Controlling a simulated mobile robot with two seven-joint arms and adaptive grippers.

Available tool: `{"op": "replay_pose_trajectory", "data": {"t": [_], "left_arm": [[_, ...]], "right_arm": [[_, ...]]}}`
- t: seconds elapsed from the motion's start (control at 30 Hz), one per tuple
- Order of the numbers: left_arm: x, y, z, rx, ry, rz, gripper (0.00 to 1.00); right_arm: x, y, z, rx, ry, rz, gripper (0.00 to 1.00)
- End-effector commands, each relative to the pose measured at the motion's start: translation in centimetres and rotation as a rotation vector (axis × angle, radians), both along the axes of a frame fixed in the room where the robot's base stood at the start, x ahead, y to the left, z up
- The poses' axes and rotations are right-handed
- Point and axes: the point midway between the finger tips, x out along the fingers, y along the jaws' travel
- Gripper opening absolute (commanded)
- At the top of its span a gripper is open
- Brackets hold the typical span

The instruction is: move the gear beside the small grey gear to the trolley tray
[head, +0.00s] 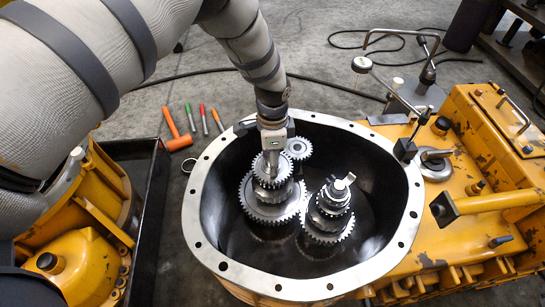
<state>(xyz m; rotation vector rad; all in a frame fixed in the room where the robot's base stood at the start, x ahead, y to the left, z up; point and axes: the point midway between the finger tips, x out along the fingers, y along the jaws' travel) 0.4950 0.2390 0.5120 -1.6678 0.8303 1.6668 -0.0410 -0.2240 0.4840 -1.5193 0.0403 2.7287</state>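Inside the open transmission housing (205,235), a small grey gear (298,148) sits at the back. Just left of and in front of it stands a stack of grey gears, with a smaller toothed gear (260,188) above a wide gear (272,213). My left gripper (271,162) reaches straight down over the top of this stack, and its fingers hide the stack's centre. I cannot tell whether the fingers grip anything. A black tray (152,205) is at the left, perhaps the trolley tray. My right gripper is out of view.
A second gear stack (330,213) stands to the right in the housing. The housing's silver rim (218,262) surrounds the gears. Yellow castings (85,260) occupy the left side. Coloured-handled tools (203,118) lie on the floor. A gauge stand (425,85) stands at the back right.

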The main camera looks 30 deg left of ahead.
Motion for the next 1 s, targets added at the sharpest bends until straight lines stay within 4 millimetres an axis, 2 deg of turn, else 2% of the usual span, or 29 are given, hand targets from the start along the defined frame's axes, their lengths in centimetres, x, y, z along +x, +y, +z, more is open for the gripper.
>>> {"op": "replay_pose_trajectory", "data": {"t": [0.4, 1.0], "left_arm": [[0.1, 0.0, 0.3, 0.0, -0.002, 0.0, 0.0], [0.1, 0.0, 4.6, 0.0, -0.005, 0.0, 0.0]], "right_arm": [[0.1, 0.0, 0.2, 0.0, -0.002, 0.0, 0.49], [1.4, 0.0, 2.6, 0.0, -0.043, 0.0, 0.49]]}}
